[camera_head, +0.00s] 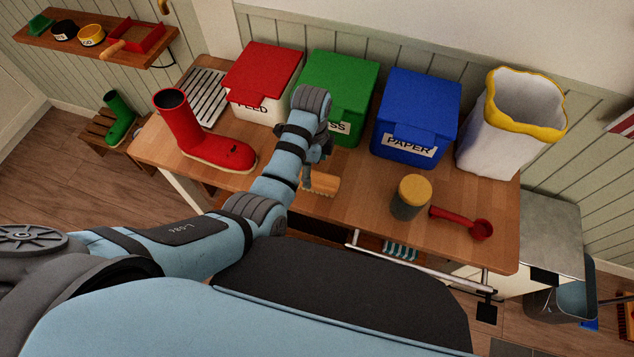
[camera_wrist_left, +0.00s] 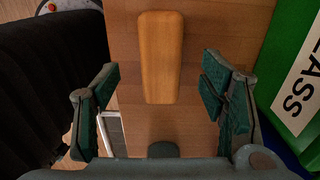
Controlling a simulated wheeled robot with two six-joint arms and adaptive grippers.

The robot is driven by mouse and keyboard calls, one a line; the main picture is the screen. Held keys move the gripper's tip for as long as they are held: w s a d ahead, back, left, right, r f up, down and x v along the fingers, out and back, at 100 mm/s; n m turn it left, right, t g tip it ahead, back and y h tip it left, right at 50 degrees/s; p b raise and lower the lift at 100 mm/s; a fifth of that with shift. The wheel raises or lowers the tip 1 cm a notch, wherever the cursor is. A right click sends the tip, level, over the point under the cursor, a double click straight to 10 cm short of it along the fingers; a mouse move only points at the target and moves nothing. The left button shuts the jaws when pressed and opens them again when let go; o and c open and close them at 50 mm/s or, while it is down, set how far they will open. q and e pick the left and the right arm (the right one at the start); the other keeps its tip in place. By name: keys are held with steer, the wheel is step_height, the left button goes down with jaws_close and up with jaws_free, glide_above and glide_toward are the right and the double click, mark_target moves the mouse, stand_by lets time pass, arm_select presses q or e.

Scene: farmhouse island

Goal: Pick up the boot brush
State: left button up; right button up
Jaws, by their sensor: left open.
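The boot brush (camera_head: 324,184) is a small wooden block on the island top, in front of the green bin. My left gripper (camera_head: 309,172) is over its left end and partly hides it. In the left wrist view the brush's plain wooden back (camera_wrist_left: 160,55) lies lengthwise between the fingers of the left gripper (camera_wrist_left: 160,95). The fingers are open, with a gap on each side of the brush. My right gripper is not in view.
Red (camera_head: 264,75), green (camera_head: 340,88) and blue (camera_head: 416,112) bins line the back. A red boot (camera_head: 190,130) stands left; a yellow-lidded jar (camera_head: 410,197) and red scoop (camera_head: 462,222) lie right. A white bag (camera_head: 505,125) stands at the far right.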

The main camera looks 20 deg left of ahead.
mark_target(314, 177)
arm_select(q)
steer(key=f+b, duration=0.1)
steer(key=f, duration=0.5)
steer(key=shift+d+f+b, duration=0.2)
steer(key=shift+f+b, duration=0.05)
steer(key=shift+b, duration=0.1)
steer(key=shift+r, duration=0.1)
steer(key=c, duration=1.3)
steer(key=shift+r, duration=0.1)
step_height(314, 177, up, 9)
steer(key=p, duration=0.3)
steer(key=shift+r, duration=0.4)
